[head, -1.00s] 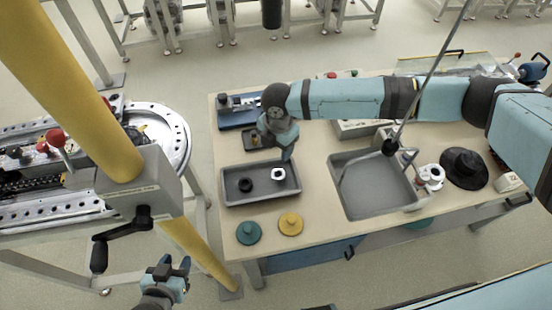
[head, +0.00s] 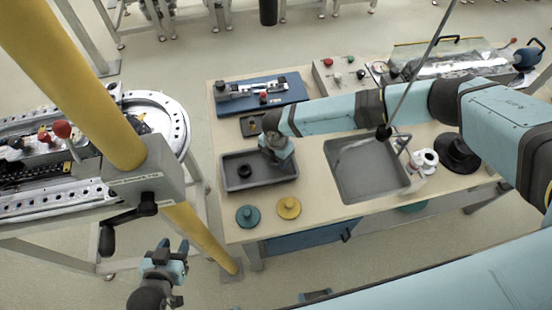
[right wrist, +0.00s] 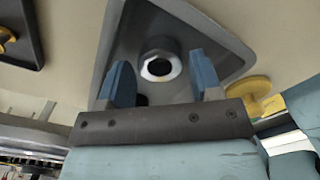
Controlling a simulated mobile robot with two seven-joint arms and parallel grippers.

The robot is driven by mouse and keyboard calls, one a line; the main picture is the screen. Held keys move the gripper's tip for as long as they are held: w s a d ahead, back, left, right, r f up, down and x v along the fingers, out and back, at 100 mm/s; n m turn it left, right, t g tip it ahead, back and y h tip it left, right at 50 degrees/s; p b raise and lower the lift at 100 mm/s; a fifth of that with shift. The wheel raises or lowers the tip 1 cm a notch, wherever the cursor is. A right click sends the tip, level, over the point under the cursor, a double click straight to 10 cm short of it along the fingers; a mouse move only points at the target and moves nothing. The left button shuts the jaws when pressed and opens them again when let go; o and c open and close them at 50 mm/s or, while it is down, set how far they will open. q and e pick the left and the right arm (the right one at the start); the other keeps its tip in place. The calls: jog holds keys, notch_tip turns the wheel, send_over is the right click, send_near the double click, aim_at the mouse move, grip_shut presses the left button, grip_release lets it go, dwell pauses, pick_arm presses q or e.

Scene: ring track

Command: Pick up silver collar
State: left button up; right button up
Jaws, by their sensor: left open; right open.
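The silver collar (right wrist: 158,67), a ring with a bright face and dark bore, lies in the grey tray (right wrist: 185,88) in the right wrist view. In the head view it is hidden behind my right gripper (head: 279,163), which is over the right part of the tray (head: 233,187). My right gripper (right wrist: 160,62) is open, its blue fingers to either side of the collar in the picture; I see no contact. A black ring (head: 244,171) lies at the tray's left; a dark piece shows partly by the left finger. My left gripper (head: 174,247) is open and empty, off the table.
Teal (head: 248,215) and yellow (head: 289,207) knobbed discs sit in front of the tray. A sink (head: 365,175) is to the right, with a black hat-shaped piece (head: 457,153) beyond. A blue fixture (head: 262,93) is behind. A yellow post (head: 75,75) stands left.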

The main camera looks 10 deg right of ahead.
jog(key=shift+f, duration=0.5)
jog(key=c, duration=0.7)
jog(key=shift+c, duration=0.3)
jog(key=shift+r, duration=0.1)
